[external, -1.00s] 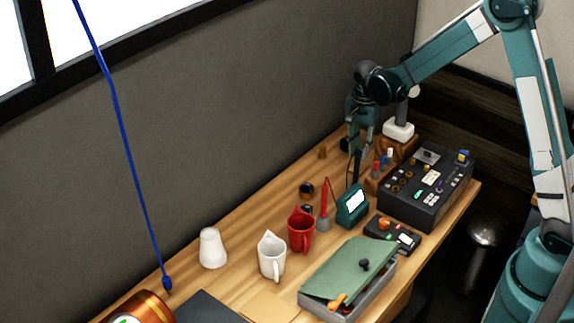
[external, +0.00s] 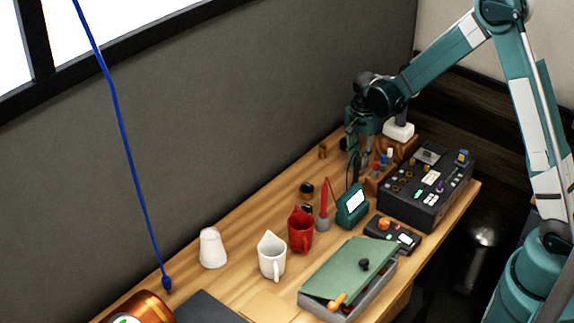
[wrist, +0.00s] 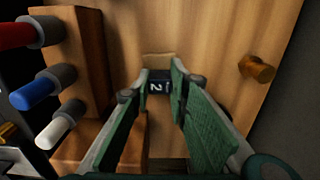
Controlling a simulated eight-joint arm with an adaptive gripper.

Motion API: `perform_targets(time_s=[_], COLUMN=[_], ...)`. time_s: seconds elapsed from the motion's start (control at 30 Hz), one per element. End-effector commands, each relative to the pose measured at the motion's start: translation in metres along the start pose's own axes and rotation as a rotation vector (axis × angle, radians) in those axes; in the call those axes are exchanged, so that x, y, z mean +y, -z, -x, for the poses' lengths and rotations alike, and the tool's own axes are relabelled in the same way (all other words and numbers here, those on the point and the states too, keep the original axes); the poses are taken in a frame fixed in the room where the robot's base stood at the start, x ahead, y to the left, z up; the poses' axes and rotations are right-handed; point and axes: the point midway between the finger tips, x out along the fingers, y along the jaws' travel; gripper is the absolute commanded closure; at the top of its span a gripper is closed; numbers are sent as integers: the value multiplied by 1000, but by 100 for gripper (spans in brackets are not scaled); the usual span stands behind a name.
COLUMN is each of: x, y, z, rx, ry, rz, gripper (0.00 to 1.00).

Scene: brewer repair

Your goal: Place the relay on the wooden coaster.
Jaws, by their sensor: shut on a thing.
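My gripper (wrist: 160,90) is shut on a small dark block with a white "2" on it, which I take to be the relay (wrist: 157,86). The block sits between the green finger pads in the wrist view. A tan, flat wooden piece (wrist: 157,60) shows just beyond the block and may be the wooden coaster; most of it is hidden. I cannot tell whether the block touches it. In the external view my gripper (external: 358,152) is low over the far end of the table, and the block is not clear there.
A wooden rack holding red, blue and white-tipped tools (wrist: 62,128) stands close on the left in the wrist view. A small wooden peg (wrist: 258,68) stands to the right. A black control box (external: 428,188) and a green meter (external: 352,206) are nearby.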

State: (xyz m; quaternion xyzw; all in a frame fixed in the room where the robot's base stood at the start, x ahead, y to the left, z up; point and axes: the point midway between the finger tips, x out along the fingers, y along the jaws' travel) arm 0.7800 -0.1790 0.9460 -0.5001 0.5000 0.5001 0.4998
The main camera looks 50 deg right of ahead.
Motion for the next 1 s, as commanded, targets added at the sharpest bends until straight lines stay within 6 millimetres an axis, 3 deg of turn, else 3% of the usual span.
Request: perform_targets(time_s=[0.13,0.67,1.0], x=[0,0,0], y=[0,0,0], z=[0,4,37], rx=[0,0,0], ry=[0,0,0], rz=[0,0,0], gripper=[68,68,68])
